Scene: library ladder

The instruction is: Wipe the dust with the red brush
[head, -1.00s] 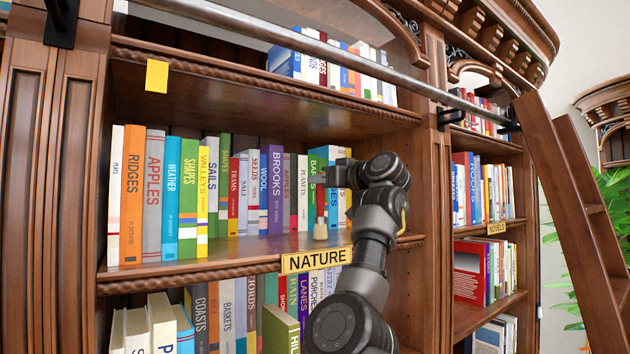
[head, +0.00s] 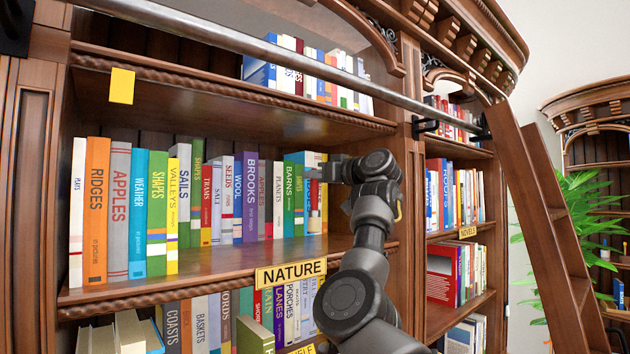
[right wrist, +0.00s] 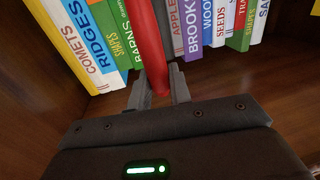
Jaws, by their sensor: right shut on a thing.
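The red brush (right wrist: 150,45) shows in the right wrist view as a red handle between the two fingers of my right gripper (right wrist: 160,85). The gripper is shut on it. The handle runs away from the gripper towards the book spines; its bristles are not visible. In the head view my right gripper (head: 322,172) is at the right end of the row of books, above the shelf board (head: 215,262) with the NATURE label. No dust can be told apart on the board. My left gripper is out of view.
A row of upright books (head: 190,200) fills the back of the shelf; a bare strip of board lies in front. A wooden upright (head: 412,190) borders the shelf on the right. A metal rail (head: 270,50) crosses above, and a ladder (head: 550,230) leans at the right.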

